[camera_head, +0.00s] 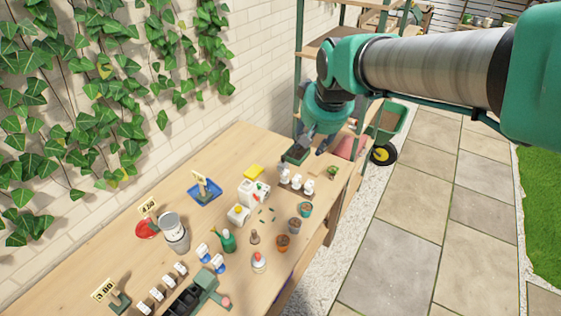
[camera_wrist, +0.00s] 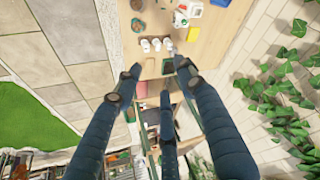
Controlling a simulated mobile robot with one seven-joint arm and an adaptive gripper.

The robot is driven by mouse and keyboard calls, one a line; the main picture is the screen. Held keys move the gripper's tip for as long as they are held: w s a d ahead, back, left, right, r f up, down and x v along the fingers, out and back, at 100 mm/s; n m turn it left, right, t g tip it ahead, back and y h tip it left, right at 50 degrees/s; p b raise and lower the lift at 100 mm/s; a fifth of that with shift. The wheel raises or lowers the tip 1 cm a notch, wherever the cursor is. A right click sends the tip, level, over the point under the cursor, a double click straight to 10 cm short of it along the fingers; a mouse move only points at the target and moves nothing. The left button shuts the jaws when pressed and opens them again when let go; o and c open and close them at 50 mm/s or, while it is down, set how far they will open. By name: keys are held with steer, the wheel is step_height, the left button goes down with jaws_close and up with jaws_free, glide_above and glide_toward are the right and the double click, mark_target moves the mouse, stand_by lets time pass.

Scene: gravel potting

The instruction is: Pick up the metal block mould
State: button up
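My gripper (camera_head: 312,143) is over the far right part of the potting bench. In the wrist view its dark fingers (camera_wrist: 160,74) are spread apart with nothing held between them. A small dark green, box-like thing (camera_head: 296,155) sits on the bench just left of and below the fingers. It also shows in the wrist view (camera_wrist: 180,66), close to the right fingertip. I cannot tell whether it is the metal block mould, and no other thing clearly reads as one. The contact between fingers and box cannot be made out.
White bottles (camera_head: 297,183) stand near the box, with a small potted plant (camera_head: 333,172) to the right. Pots, bottles, a blue tray (camera_head: 205,191) and a red saucer (camera_head: 147,228) crowd the bench (camera_head: 240,145). A shelf rack (camera_head: 299,80) rises behind. Paving lies to the right.

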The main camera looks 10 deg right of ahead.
steer(key=w+f, duration=0.4)
steer(key=w, duration=0.8)
steer(key=p, duration=0.3)
glide_above(283, 156)
steer(key=s, duration=0.5)
step_height(283, 156, down, 27)
steer(key=shift+g, duration=0.4)
steer(key=shift+f, duration=0.15)
steer(key=shift+b+x, duration=0.45)
steer(key=shift+x, duration=3.8)
steer(key=shift+x, duration=2.6)
steer(key=shift+w, duration=0.1)
